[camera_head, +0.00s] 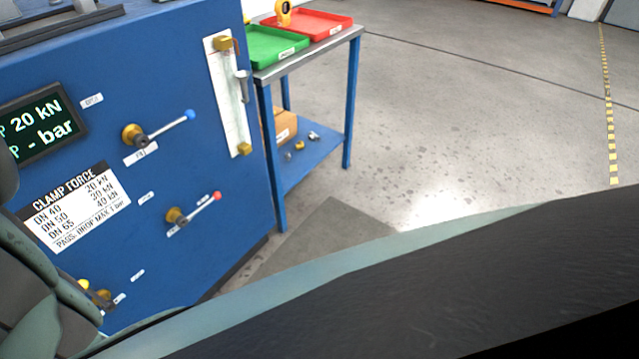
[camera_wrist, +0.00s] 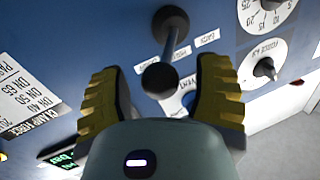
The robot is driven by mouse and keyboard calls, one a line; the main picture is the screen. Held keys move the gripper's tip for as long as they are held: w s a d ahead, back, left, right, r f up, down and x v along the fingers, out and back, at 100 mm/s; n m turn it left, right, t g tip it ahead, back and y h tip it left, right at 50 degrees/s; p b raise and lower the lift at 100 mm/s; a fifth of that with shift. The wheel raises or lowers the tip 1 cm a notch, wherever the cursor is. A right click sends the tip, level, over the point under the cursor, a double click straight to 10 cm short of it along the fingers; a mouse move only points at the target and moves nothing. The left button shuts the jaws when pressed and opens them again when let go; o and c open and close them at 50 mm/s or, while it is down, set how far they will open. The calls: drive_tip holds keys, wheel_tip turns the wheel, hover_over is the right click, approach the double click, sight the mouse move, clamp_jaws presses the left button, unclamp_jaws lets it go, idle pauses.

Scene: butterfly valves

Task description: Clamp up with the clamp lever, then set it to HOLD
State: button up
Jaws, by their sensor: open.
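In the wrist view, a short lever with a black ball end (camera_wrist: 158,77) sticks out from a dark round hub (camera_wrist: 171,22) on the blue panel. It appears to be the clamp lever, but the small labels beside it are upside down and hard to read, so I cannot tell its setting. My gripper (camera_wrist: 161,70) is open, with one yellow-padded finger on each side of the ball end. I see no clear contact. In the head view this lever and my gripper are not visible. The display (camera_head: 38,122) reads 20 kN and "- bar".
On the panel are a blue-knobbed lever (camera_head: 165,126), a red-knobbed lever (camera_head: 197,208) and a CLAMP FORCE sign (camera_head: 75,205). Dials (camera_wrist: 262,70) sit right of my fingers. A table (camera_head: 310,58) with green and red trays stands beside the panel; open floor lies right.

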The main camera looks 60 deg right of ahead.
clamp_jaws()
idle(0.6)
